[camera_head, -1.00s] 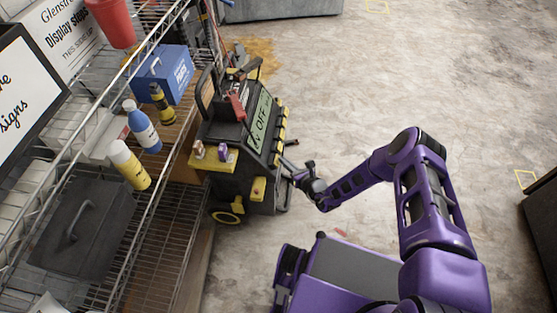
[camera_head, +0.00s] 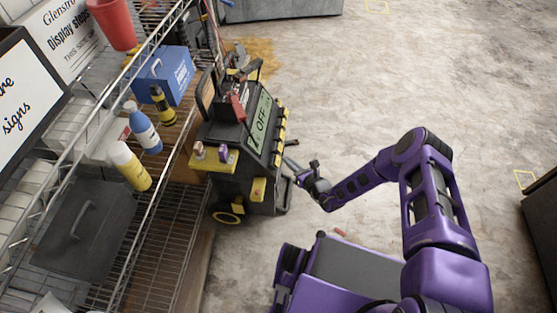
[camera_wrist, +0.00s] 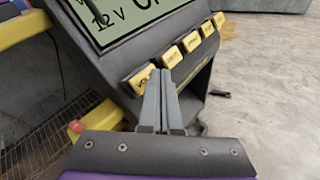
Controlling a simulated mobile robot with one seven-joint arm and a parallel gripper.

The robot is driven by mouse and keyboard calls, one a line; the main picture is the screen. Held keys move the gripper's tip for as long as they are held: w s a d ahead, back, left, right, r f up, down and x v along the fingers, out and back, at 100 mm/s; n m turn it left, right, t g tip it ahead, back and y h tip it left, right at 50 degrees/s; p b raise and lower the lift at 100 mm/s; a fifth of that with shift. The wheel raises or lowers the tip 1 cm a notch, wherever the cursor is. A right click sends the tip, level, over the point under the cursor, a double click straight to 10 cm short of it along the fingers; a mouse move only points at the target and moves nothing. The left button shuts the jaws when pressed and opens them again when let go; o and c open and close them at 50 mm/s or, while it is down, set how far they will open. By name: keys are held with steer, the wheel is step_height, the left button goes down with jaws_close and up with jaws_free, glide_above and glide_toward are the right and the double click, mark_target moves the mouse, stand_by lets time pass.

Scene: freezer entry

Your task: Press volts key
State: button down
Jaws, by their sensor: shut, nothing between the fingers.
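The volts key (camera_wrist: 140,79) is the nearest yellow key in the row below the display of a black charger (camera_head: 240,185). Its label is partly readable in the wrist view. The display (camera_wrist: 120,18) shows "12 V" in the wrist view, and it reads "OFF" in the head view (camera_head: 261,122). My gripper (camera_wrist: 162,72) is shut and empty. Its fingertips appear just right of the volts key, overlapping the space by the second key (camera_wrist: 171,57). I cannot tell whether they touch anything. In the head view my gripper (camera_head: 292,166) is right of the charger's lower front.
A wire shelf (camera_head: 160,215) with bottles (camera_head: 143,127) and a blue box (camera_head: 165,75) stands left of the charger. A red knob (camera_wrist: 75,127) sits at lower left in the wrist view. The concrete floor (camera_head: 340,85) to the right is open.

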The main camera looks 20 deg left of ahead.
steer(key=shift+w+d+r+p, duration=0.25)
steer(key=shift+d+r+p, duration=0.35)
steer(key=shift+d, duration=0.45)
steer(key=shift+w+d+r+p, duration=0.3)
steer(key=shift+d+r, duration=0.4)
steer(key=shift+d, duration=0.3)
